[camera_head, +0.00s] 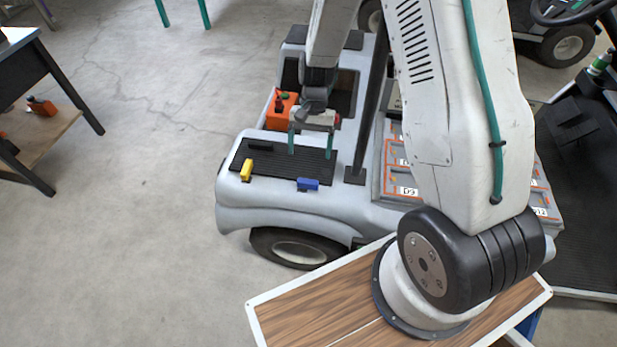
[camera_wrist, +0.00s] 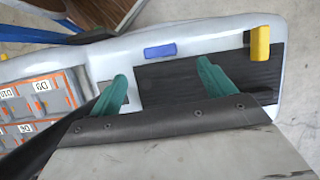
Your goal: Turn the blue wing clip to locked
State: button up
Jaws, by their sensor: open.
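The blue wing clip (camera_head: 308,184) sits at the front edge of the black ribbed mat (camera_head: 265,180) on the cart. In the wrist view the blue clip (camera_wrist: 160,51) lies lengthwise along the mat's edge, on the pale body. A yellow clip (camera_head: 246,170) is at the mat's left end; in the wrist view it is upper right (camera_wrist: 260,43), lying across the edge. My gripper (camera_head: 311,150) has two green fingers, spread and empty, pointing down over the mat, behind the blue clip. The fingers also show in the wrist view (camera_wrist: 165,85), apart from both clips.
An orange box (camera_head: 280,112) stands behind the mat. A dark post (camera_head: 368,110) rises just right of it. A tray with labelled orange-marked compartments (camera_head: 386,185) lies further right. A wood-topped surface (camera_head: 290,305) is in front. Open floor lies left.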

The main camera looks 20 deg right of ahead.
aim_at(308, 180)
jog(key=x, duration=1.1)
jog(key=shift+w+d+f, duration=0.2)
jog(key=shift+w+d, duration=0.15)
jog(key=shift+w, duration=0.05)
jog(key=c, duration=1)
